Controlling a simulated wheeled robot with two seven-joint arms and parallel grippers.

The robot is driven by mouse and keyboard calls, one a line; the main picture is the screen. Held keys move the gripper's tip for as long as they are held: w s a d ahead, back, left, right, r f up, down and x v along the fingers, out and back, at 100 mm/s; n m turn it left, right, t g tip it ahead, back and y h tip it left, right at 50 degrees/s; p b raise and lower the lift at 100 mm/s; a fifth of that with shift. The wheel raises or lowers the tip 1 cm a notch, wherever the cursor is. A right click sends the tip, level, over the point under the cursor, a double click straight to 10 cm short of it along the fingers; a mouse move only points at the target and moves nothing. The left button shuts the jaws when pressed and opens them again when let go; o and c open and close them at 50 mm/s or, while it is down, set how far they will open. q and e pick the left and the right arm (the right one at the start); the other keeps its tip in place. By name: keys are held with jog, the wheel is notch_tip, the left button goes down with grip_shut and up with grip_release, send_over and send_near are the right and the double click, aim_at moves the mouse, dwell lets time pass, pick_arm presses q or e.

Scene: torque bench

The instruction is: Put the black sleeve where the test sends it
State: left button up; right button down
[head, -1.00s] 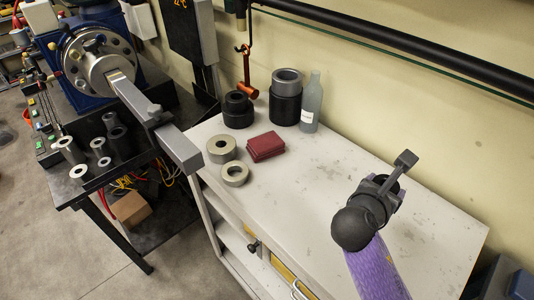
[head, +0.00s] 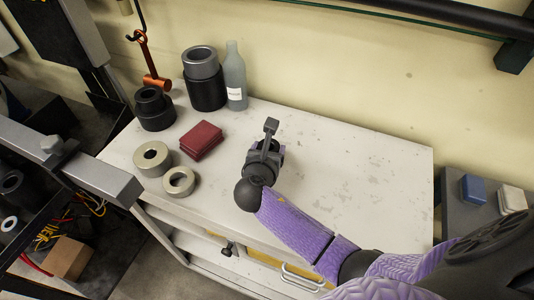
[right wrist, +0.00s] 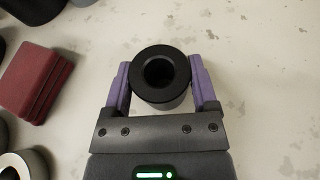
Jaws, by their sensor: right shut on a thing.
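A black sleeve (right wrist: 160,96) with a round bore and a greyer lower side shows in the right wrist view. It stands between the two purple fingers of my right gripper (right wrist: 160,76), which is shut on it. In the head view my right gripper (head: 272,152) is over the middle of the white cabinet top, to the right of the red block; there it mostly hides the sleeve. I cannot tell whether the sleeve touches the top. My left gripper is not in view.
On the cabinet top (head: 350,170) are a red block (head: 201,141), two beige rings (head: 152,158) (head: 180,182), a black stepped piece (head: 154,112), a black cylinder with a grey ring (head: 206,90) and a bottle (head: 235,80). A grey bar (head: 85,178) juts in from the left. The right part is clear.

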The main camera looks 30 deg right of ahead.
grip_release()
jog(key=shift+f, duration=0.15)
jog(key=p+v, duration=0.3)
jog(key=v, duration=0.9)
jog(key=shift+w+p, duration=0.1)
jog(key=shift+p, duration=0.3)
